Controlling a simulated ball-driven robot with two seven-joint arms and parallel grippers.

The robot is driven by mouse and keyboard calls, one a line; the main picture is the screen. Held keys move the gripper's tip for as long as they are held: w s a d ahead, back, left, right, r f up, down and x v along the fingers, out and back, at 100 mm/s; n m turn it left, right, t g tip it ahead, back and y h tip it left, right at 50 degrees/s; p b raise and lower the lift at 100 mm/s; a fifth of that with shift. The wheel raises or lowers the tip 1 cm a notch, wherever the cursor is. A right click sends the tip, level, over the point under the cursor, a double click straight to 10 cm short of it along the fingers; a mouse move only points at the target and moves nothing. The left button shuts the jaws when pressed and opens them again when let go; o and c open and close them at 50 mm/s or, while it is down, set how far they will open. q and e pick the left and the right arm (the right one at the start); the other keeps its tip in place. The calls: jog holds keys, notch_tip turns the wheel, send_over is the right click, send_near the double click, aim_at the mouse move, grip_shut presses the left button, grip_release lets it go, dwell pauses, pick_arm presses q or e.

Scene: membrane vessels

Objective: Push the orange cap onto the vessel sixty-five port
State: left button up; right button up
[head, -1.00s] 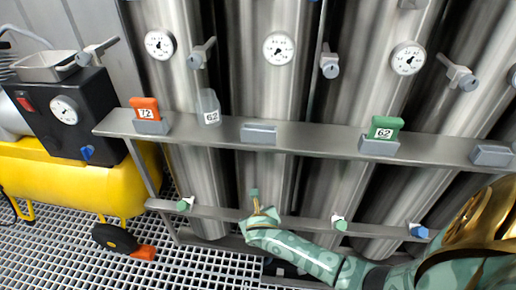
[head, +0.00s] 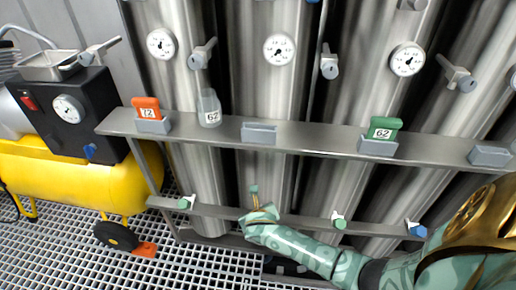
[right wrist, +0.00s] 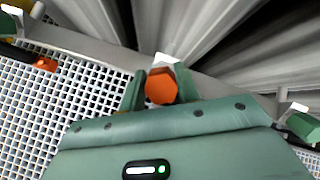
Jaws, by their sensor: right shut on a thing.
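The orange cap (right wrist: 160,86) shows in the right wrist view as a hexagonal end between the fingers of my right gripper (right wrist: 160,90), which is shut on it. A white port piece (right wrist: 167,60) shows just beyond the cap; I cannot tell whether they touch or how far the cap is on. In the head view my right gripper (head: 256,206) is at the lower rail, in front of the second vessel (head: 270,165) from the left; the cap is hidden there. No label reading sixty-five is legible. My left gripper is not in view.
The lower rail (head: 295,217) carries ports with green caps (head: 186,203) and a blue cap (head: 416,229). A yellow compressor (head: 80,185) stands left.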

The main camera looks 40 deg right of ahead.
jog(key=shift+f, duration=0.15)
jog(key=shift+w+d+f, duration=0.15)
jog(key=shift+d+f, duration=0.05)
jog(key=shift+f, duration=0.1)
jog(key=shift+w+d+f+b, duration=0.2)
jog(key=shift+f+b, duration=0.35)
jog(key=shift+b, duration=0.05)
jog(key=o, duration=1.2)
jog(key=shift+c, duration=0.2)
jog(key=shift+r, duration=0.1)
